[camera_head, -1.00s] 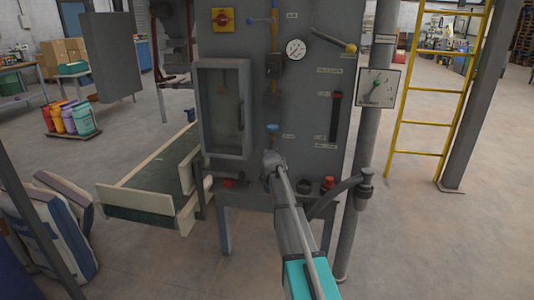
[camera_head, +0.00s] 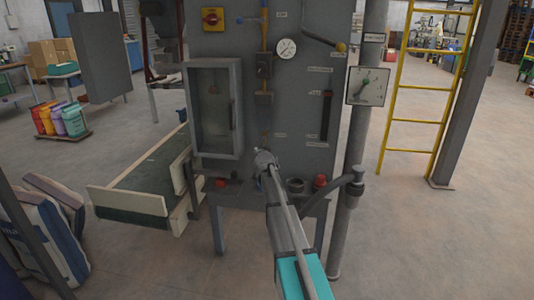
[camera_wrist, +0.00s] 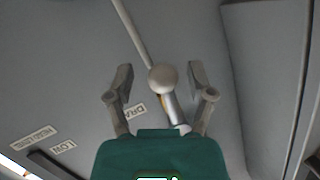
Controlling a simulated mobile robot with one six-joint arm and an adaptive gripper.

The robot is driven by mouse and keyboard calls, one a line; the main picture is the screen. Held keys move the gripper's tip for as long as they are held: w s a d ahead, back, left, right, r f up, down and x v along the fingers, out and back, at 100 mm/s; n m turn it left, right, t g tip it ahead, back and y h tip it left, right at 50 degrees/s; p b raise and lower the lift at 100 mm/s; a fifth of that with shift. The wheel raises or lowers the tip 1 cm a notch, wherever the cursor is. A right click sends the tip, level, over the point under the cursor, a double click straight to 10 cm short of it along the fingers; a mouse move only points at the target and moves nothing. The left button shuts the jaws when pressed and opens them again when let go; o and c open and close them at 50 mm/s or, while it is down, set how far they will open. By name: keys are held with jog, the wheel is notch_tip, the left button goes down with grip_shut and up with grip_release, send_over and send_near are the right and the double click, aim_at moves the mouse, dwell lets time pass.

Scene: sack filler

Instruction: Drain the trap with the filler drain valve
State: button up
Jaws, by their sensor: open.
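My gripper (camera_head: 266,158) is in front of the grey sack filler panel (camera_head: 300,100), low on its face; the wrist and arm hide the fingertips there. In the wrist view my gripper (camera_wrist: 159,82) is open, one finger on each side of a pale ball knob (camera_wrist: 163,78) on a short metal stem. The knob appears close to the fingertips' level, and neither finger visibly touches it. A partly hidden label reading "DRA" (camera_wrist: 132,110) is beside the stem. In the head view the spot behind my gripper, where the valve meets the panel, is mostly hidden.
A glass-fronted box (camera_head: 214,108) is left of the arm. A round gauge (camera_head: 287,48) and a lever with a yellow knob (camera_head: 341,47) are higher up. A yellow ladder (camera_head: 413,92) stands at right.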

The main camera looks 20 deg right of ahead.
dwell(0.3)
jog(key=shift+s+a+f, duration=0.1)
jog(key=shift+a, duration=0.15)
jog(key=s+a+f+n+g+y, duration=0.2)
jog(key=s+a+f+g, duration=0.25)
jog(key=s+a, duration=0.55)
jog(key=s+a+f+n+g+y, duration=0.1)
jog(key=s+a+f+n+g, duration=0.15)
jog(key=s+a+f, duration=0.75)
jog(key=s+a+n+g+y, duration=0.1)
jog(key=s+a+n+g, duration=0.2)
jog(key=s, duration=0.9)
jog(key=s+a+n+g+y, duration=0.1)
jog(key=s+a+g, duration=0.35)
jog(key=s, duration=0.75)
notch_tip(320, 180, up, 24)
jog(key=p, duration=2.2)
jog(key=shift+s+a+f+p, duration=0.2)
jog(key=shift+a+p, duration=0.1)
jog(key=shift+p, duration=0.05)
jog(key=shift+t, duration=0.25)
jog(key=shift+c, duration=0.3)
